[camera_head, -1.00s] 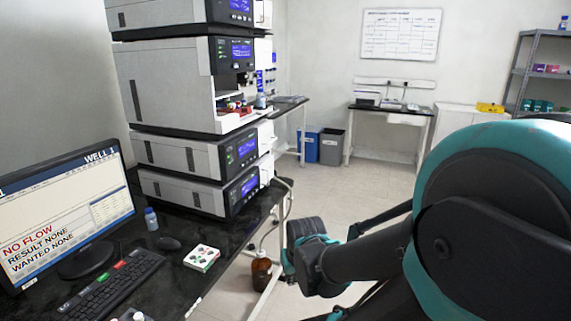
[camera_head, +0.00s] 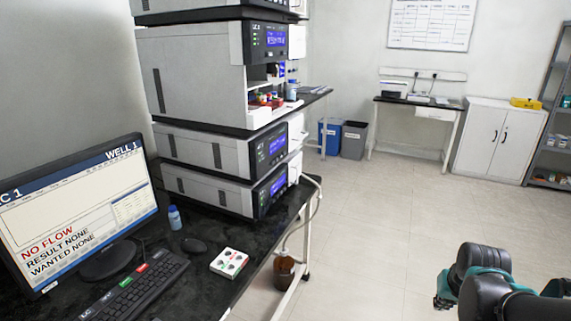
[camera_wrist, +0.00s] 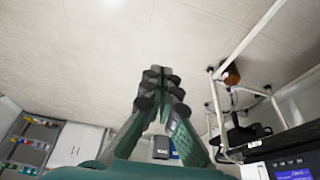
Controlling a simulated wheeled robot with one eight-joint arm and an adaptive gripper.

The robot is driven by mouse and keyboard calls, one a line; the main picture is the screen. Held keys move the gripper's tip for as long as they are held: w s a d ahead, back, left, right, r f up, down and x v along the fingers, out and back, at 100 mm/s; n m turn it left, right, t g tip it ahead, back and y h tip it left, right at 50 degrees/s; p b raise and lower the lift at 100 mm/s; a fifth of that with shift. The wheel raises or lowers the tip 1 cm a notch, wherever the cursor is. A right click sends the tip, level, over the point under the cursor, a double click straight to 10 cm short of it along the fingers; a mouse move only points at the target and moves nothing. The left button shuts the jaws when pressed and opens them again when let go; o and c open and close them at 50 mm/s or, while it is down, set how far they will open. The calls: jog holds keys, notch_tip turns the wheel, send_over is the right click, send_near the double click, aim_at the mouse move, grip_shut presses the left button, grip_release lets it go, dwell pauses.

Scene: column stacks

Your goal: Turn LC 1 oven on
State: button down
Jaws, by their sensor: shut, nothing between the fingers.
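The LC stack stands on the black bench at left in the head view. A large grey module (camera_head: 190,75) has an open front with coloured vials. Two flatter modules lie below it, the upper one (camera_head: 205,148) and the lower one (camera_head: 215,190), each with a lit blue display. Another module above is cut off by the frame. I cannot tell which is the oven. A lit display also shows in the wrist view (camera_wrist: 294,174). My gripper (camera_wrist: 160,78) is shut and empty, its fingertips together; in the head view it is low at right (camera_head: 443,292), well away from the stack.
The monitor (camera_head: 80,225) reads LC 1, WELL 1, NO FLOW. A keyboard (camera_head: 135,290), mouse (camera_head: 193,245), blue bottle (camera_head: 174,217) and white box (camera_head: 229,263) lie on the bench (camera_head: 205,290). A brown bottle (camera_head: 284,268) stands beneath the bench. Open floor (camera_head: 390,220) lies to the right.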

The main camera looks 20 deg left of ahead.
aim_at(273, 163)
jog(key=w+a+r+n+t+y, duration=0.2)
jog(key=w+a+r+n, duration=0.25)
jog(key=w+a, duration=0.55)
jog(key=w+a+r+n+t+y, duration=0.25)
jog(key=w+a+r, duration=0.25)
jog(key=w+a, duration=0.45)
jog(key=w+a+r+n+y, duration=0.1)
jog(key=w+a+r+n, duration=0.1)
jog(key=a, duration=0.6)
jog(key=w+a+r+n+t+y, duration=0.1)
jog(key=w+a+r+n+y, duration=0.1)
jog(key=a, duration=0.7)
jog(key=w+a+r+n+t+y, duration=0.1)
jog(key=w+a+r+n+y, duration=0.1)
jog(key=a, duration=0.7)
jog(key=shift+w+a+r+n, duration=0.15)
jog(key=shift+w+r+n, duration=0.35)
jog(key=shift+w+r, duration=0.2)
jog(key=shift+y, duration=0.25)
jog(key=a, duration=0.8)
jog(key=shift+w+a, duration=0.35)
jog(key=shift+a, duration=0.1)
